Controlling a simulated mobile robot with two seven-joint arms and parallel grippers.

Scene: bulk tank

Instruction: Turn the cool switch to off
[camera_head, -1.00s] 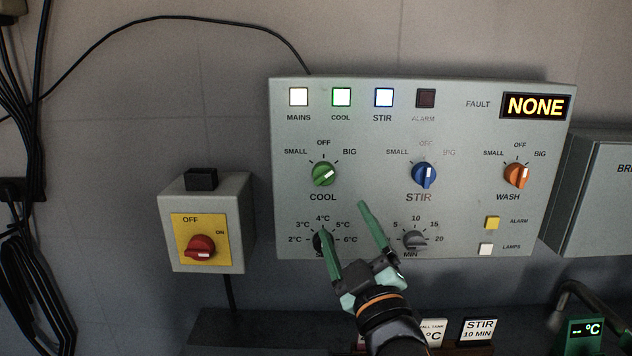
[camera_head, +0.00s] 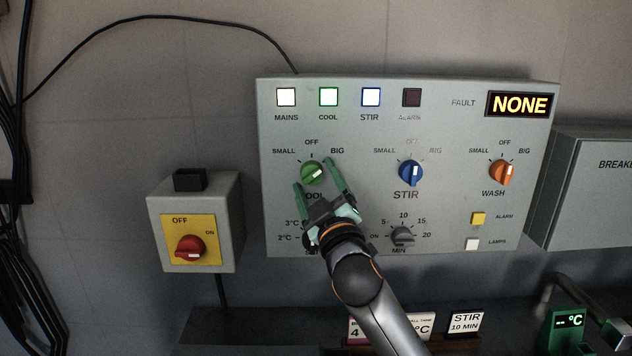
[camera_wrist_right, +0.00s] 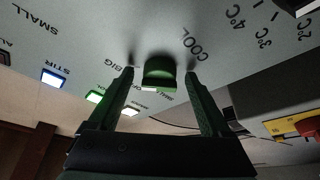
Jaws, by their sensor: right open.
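The green cool switch (camera_head: 313,173) is a round knob on the grey control panel (camera_head: 450,125), below the labels SMALL, OFF and BIG. Its white mark points up and right, towards BIG. The green COOL lamp (camera_head: 328,97) is lit. My right gripper (camera_head: 314,178) is open, with its green fingers either side of the cool switch. In the right wrist view the switch (camera_wrist_right: 159,72) sits between the two fingertips (camera_wrist_right: 160,78), with a gap at each side. The gripper covers part of the COOL label and the temperature dial below. My left gripper is not in view.
The blue stir switch (camera_head: 410,173) and orange wash switch (camera_head: 503,172) are to the right. The minutes dial (camera_head: 402,236) is close to my right wrist. A shelf with small signs (camera_head: 465,323) lies below.

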